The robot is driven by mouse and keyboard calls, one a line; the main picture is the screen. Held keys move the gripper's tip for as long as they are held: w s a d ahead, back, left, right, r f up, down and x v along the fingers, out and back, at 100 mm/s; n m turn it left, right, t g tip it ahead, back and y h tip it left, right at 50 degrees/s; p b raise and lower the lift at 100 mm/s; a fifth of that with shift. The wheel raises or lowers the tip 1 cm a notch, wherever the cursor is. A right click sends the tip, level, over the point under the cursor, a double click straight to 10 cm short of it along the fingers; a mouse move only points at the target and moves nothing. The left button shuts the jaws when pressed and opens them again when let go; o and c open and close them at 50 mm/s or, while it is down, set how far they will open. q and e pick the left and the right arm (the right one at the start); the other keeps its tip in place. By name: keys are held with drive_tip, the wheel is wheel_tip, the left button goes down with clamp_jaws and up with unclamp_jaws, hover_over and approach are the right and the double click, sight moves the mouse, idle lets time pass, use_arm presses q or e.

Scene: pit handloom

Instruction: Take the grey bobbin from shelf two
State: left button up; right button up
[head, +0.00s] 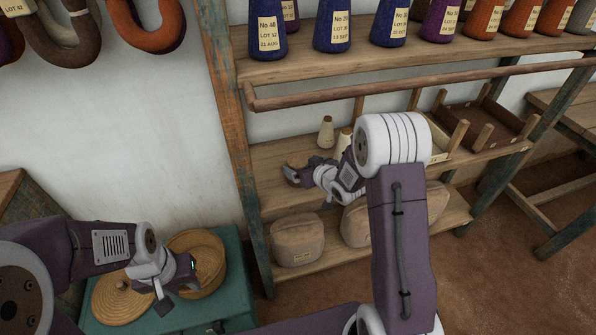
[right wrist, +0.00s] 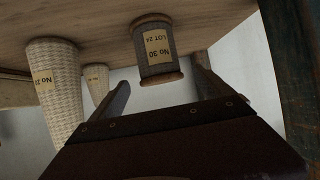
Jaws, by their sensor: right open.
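The grey bobbin (right wrist: 153,50) has brown wooden ends and a label reading "No 30 LOT 24". In the right wrist view, which is upside down, it stands on the wooden shelf (right wrist: 215,22). My right gripper (right wrist: 160,90) is open, with a finger to either side of the view and the bobbin ahead between them, not gripped. In the head view my right gripper (head: 296,174) reaches over the second shelf (head: 270,200) and largely hides the bobbin. My left gripper (head: 175,293) hangs over the teal chest at lower left; its jaws are unclear.
Cream yarn cones (head: 325,132) stand close behind the right gripper; they also show in the right wrist view (right wrist: 55,95). A wooden rail (head: 400,86) and a shelf of labelled cones run above. Wrapped bundles (head: 297,240) lie below.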

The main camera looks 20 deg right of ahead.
sight(297, 160)
drive_tip(key=x, duration=0.3)
drive_tip(key=shift+w+a, duration=0.1)
drive_tip(key=shift+a, duration=0.05)
drive_tip(key=shift+w+f, duration=0.2)
drive_tip(key=shift+w, duration=0.15)
drive_tip(key=shift+s+r, duration=0.1)
drive_tip(key=c, duration=1.6)
drive_tip(key=shift+o, duration=0.2)
drive_tip(key=shift+r, duration=0.6)
wheel_tip(297, 160, up, 3)
drive_tip(key=shift+p, duration=0.4)
drive_tip(key=w+d+r+p, duration=0.4)
drive_tip(key=w+d+r, duration=0.2)
drive_tip(key=d, duration=0.4)
drive_tip(key=shift+r+p, duration=0.35)
drive_tip(key=shift+p, duration=0.05)
